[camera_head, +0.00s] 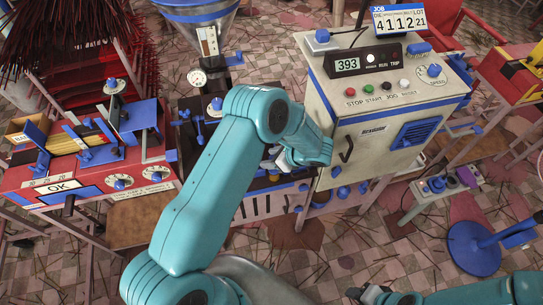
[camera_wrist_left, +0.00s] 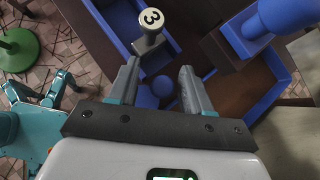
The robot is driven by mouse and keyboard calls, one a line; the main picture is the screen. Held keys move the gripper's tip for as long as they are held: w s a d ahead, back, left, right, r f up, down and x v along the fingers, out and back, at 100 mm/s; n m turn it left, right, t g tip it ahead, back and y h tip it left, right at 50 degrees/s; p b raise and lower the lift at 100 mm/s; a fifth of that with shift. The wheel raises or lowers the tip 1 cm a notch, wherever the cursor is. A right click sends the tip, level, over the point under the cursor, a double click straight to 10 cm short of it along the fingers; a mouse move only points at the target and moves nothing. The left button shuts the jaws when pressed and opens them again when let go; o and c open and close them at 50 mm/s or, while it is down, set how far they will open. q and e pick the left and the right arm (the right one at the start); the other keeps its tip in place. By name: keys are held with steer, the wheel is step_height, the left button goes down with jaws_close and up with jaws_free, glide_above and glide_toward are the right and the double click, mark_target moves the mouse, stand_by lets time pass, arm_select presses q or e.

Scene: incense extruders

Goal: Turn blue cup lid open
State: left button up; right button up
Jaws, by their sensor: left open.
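My left gripper (camera_wrist_left: 160,72) is open and empty, its two grey fingers apart. Between and beyond the fingertips is a small round blue part (camera_wrist_left: 161,85), and just past them is a grey knob (camera_wrist_left: 151,22) with a white cap marked 3. A blue cup-shaped part (camera_wrist_left: 284,14) is at the upper right; I cannot tell which blue part is the cup lid. In the head view my left gripper (camera_head: 273,160) is mostly hidden behind my arm, beside the beige control box. My right gripper (camera_head: 385,296) is at the bottom edge, partly cut off.
The beige control box (camera_head: 385,85) with buttons stands right of my left arm. A red bench (camera_head: 60,180) with blue parts is at left. A blue round stand (camera_head: 474,248) is on the floor at right. Blue-walled trays (camera_wrist_left: 230,85) lie beneath the left gripper.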

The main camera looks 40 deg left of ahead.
arm_select(q)
steer(key=shift+w+d+f, duration=0.1)
steer(key=shift+w+d, duration=0.05)
steer(key=shift+w, duration=0.1)
steer(key=c, duration=0.4)
steer(key=shift+s, duration=0.1)
jaws_close()
